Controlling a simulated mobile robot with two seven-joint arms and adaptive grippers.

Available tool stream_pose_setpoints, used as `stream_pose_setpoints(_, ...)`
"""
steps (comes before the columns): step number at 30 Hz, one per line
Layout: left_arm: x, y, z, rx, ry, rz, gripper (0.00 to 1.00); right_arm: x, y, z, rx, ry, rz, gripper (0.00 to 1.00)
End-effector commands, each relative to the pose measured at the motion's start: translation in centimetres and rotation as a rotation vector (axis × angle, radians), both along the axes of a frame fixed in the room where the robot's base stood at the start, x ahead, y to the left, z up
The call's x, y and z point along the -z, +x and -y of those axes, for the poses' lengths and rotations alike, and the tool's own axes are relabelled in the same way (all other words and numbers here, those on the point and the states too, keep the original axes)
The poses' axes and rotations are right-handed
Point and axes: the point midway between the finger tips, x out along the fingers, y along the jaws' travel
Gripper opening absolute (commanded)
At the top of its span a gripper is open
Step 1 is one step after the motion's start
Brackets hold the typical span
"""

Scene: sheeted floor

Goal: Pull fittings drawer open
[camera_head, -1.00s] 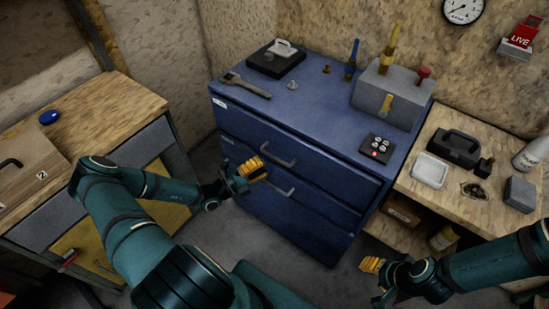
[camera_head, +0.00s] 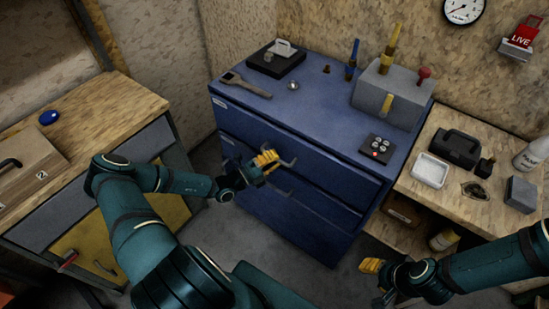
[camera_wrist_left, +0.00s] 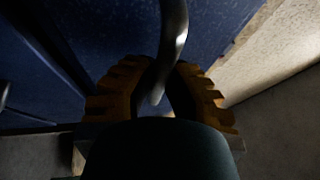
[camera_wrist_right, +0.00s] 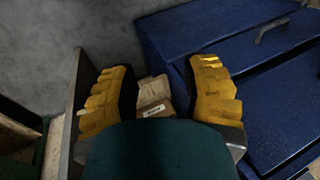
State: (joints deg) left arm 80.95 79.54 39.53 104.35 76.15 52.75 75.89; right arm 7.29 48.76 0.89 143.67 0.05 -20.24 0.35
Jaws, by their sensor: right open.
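The blue cabinet (camera_head: 300,232) stands in the middle with its drawers closed flush. Small pale labels sit at the drawers' left ends; I cannot read them, so I cannot tell which drawer is the fittings one. My left gripper (camera_head: 270,159) is at the upper bar handle (camera_head: 291,162). In the left wrist view this curved metal handle (camera_wrist_left: 172,40) passes between the two yellow fingers, which are partly closed; firm contact on both sides is not clear. The lower handle (camera_head: 281,192) is just below. My right gripper (camera_head: 371,266) is open and empty, low and right of the cabinet.
A wrench (camera_head: 246,86), a grey block (camera_head: 386,100) with tools and a small button box (camera_head: 375,146) lie on the cabinet. A wooden bench (camera_head: 422,186) stands right, another (camera_head: 95,110) left. Floor before the cabinet is free.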

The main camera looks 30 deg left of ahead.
Motion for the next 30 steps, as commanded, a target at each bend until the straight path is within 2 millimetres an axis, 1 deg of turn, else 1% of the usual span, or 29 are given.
stream_pose_setpoints(8,-0.1,-0.1,0.0,0.001,0.001,0.000,0.00,-0.1,0.0,0.0,0.000,0.000,0.000,0.47)
stream_pose_setpoints(11,-0.1,-0.7,-0.1,0.001,0.002,0.000,0.00,-0.3,0.1,0.0,0.002,0.000,0.002,0.47)
stream_pose_setpoints(14,-0.2,-1.9,-0.1,0.001,0.002,-0.001,0.00,-0.8,0.2,0.0,0.004,-0.001,0.005,0.47)
stream_pose_setpoints(17,-0.2,-3.7,-0.3,0.000,0.000,-0.003,0.00,-1.5,0.4,0.1,0.007,-0.002,0.009,0.47)
stream_pose_setpoints(20,-0.3,-6.0,-0.5,0.001,0.001,-0.003,0.00,-2.3,0.6,0.1,0.011,-0.003,0.014,0.47)
stream_pose_setpoints(24,-0.3,-9.8,-0.8,0.000,-0.001,-0.004,0.00,-3.3,1.0,0.2,0.017,-0.005,0.022,0.47)
stream_pose_setpoints(30,-0.2,-15.3,-1.2,0.000,-0.001,-0.003,0.00,-4.1,1.3,0.2,0.024,-0.007,0.030,0.47)
